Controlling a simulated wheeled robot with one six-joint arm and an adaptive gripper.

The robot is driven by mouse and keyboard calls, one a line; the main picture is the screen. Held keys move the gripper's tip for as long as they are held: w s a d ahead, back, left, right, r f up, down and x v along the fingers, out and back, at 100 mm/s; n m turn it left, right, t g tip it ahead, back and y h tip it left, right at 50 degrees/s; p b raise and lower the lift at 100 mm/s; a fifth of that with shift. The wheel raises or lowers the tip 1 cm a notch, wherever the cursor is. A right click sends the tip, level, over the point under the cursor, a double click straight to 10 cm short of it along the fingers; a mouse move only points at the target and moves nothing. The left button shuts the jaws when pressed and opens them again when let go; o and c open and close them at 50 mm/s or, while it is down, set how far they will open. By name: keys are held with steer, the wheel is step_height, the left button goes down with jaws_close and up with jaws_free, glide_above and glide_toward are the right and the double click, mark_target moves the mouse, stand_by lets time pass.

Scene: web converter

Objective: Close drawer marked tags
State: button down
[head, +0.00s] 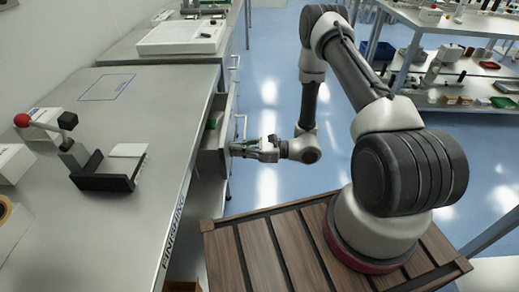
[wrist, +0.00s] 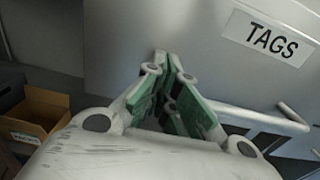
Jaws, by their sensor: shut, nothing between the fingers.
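The drawer marked TAGS (head: 211,150) stands partly open under the near metal bench in the head view, with something green inside it. In the wrist view its grey front (wrist: 190,50) fills the upper part, with the TAGS label (wrist: 272,39) at upper right and a bar handle (wrist: 270,119) at the right. My gripper (head: 235,148) points left at the drawer front in the head view. It also shows in the wrist view (wrist: 167,62), shut and empty, with its fingertips at or very near the front, left of the label. I cannot tell whether they touch.
The metal bench (head: 150,205) marked FINISHING holds a lever press (head: 85,165) with a red knob. An open cardboard box (wrist: 40,115) lies low at the left in the wrist view.

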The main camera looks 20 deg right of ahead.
steer(key=x, duration=0.8)
steer(key=shift+w+a, duration=0.1)
